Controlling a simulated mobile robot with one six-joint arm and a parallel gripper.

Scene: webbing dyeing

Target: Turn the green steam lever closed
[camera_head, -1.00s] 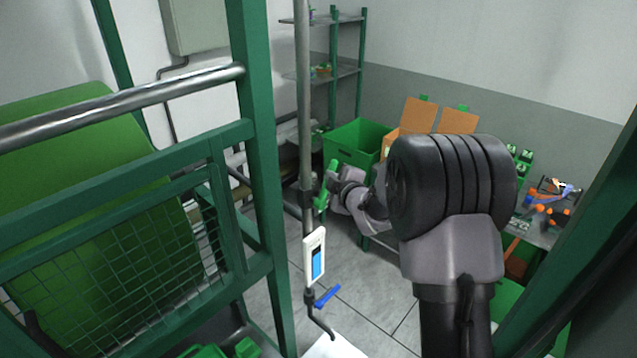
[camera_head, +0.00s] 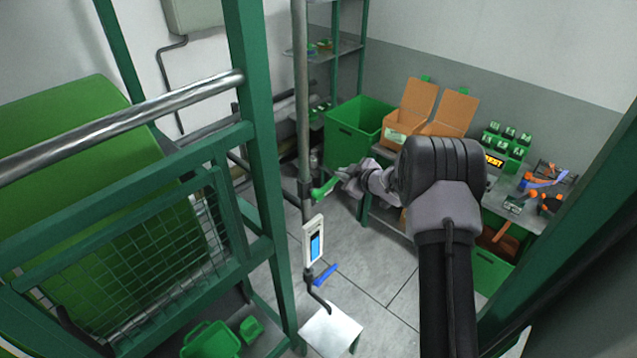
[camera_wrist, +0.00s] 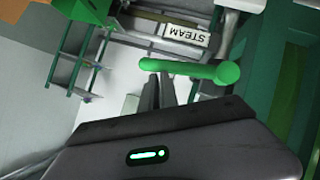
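The green steam lever (camera_head: 324,189) sticks out to the right from the vertical pipe in the head view, sloping slightly up toward its free end. In the wrist view the lever (camera_wrist: 190,69) lies nearly level across the picture, its round knob end at the right. My gripper (camera_head: 346,174) is at the lever's free end. In the wrist view my gripper's two dark fingers (camera_wrist: 158,82) are close together, side by side, with their tips at the lever's left part. The lever does not lie between them; whether they touch it is unclear. A STEAM label (camera_wrist: 186,33) shows upside down behind the lever.
The vertical pipe (camera_head: 301,100) carries a white and blue gauge (camera_head: 314,240) and a blue lever (camera_head: 325,275) below. A green frame with mesh (camera_head: 265,150) stands left. A green bin (camera_head: 357,130) and a workbench with orange boxes (camera_head: 452,112) stand behind. Floor between is clear.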

